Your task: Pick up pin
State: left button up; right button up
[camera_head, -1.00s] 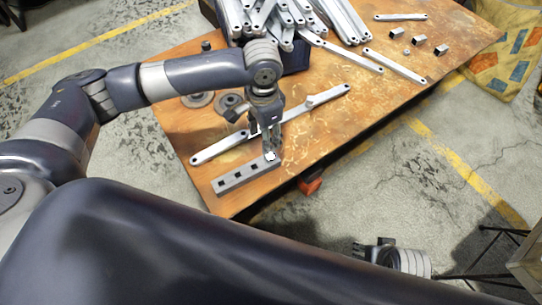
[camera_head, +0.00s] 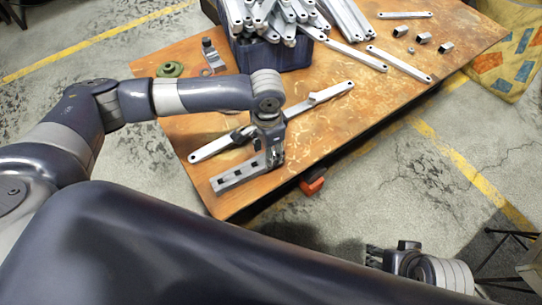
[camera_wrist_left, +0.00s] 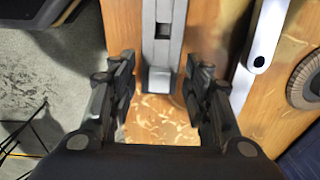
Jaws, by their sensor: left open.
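A grey block with square holes (camera_head: 237,175) lies at the table's near left corner. The wrist view shows part of the block (camera_wrist_left: 162,50), with a light grey square piece at its end, probably the pin (camera_wrist_left: 159,80). My left gripper (camera_head: 271,157) is at the right end of the block. In the wrist view my left gripper (camera_wrist_left: 160,88) is open, one finger on each side of the piece, with gaps visible. In the head view the gripper hides this piece. My right gripper (camera_head: 374,256) hangs beyond the table edge; its opening is unclear.
A long flat bar (camera_head: 215,146) lies behind the block, close to the left gripper. A dark blue bin (camera_head: 296,54) of metal bars stands at the back. A green disc (camera_head: 170,69) and an angled bracket (camera_head: 211,57) lie left of it.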

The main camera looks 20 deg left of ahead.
pick_arm(q)
jog(key=shift+f, duration=0.3)
grip_shut()
